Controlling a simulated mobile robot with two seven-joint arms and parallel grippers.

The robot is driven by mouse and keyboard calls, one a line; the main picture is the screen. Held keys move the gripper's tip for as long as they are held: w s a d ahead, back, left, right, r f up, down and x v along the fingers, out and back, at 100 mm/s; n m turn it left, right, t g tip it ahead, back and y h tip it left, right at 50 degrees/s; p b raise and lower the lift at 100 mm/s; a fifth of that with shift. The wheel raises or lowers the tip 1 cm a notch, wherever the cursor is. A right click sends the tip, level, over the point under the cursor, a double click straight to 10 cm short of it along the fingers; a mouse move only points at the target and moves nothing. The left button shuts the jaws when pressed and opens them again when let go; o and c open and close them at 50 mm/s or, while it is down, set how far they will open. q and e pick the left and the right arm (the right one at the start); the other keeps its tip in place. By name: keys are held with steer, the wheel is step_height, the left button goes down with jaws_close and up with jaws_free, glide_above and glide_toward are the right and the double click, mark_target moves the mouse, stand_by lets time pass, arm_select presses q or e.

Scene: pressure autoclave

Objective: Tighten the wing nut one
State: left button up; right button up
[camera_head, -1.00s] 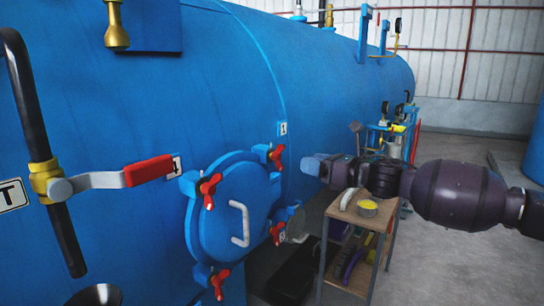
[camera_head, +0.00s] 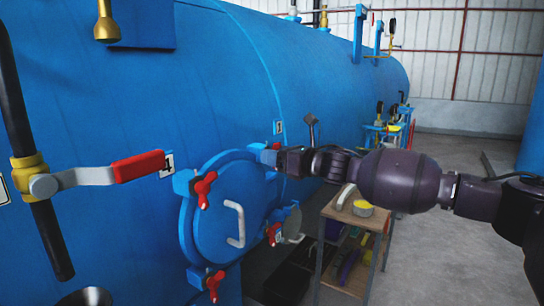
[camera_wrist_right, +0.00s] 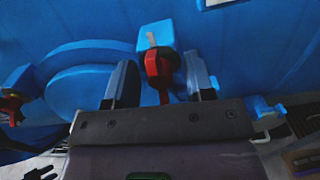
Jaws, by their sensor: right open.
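The round blue hatch (camera_head: 218,228) on the tank has red wing nuts around its rim. One is at upper left (camera_head: 204,190), one at lower right (camera_head: 273,233), one at the bottom (camera_head: 214,286). My right gripper (camera_head: 272,158) is at the hatch's upper right and mostly hides the wing nut there. In the right wrist view, my open right gripper (camera_wrist_right: 160,82) has its fingers on either side of that red wing nut (camera_wrist_right: 157,66), with visible gaps. The nut sits in front of a blue lug (camera_wrist_right: 155,35). My left gripper is not in view.
A red-handled valve lever (camera_head: 138,166) juts out left of the hatch. A grey handle (camera_head: 237,225) stands on the hatch face. A small wooden cart (camera_head: 345,215) with tools is below my right arm. Open floor (camera_head: 450,240) lies to the right.

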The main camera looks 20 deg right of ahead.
steer(key=shift+w+a, duration=0.25)
steer(key=shift+w, duration=0.05)
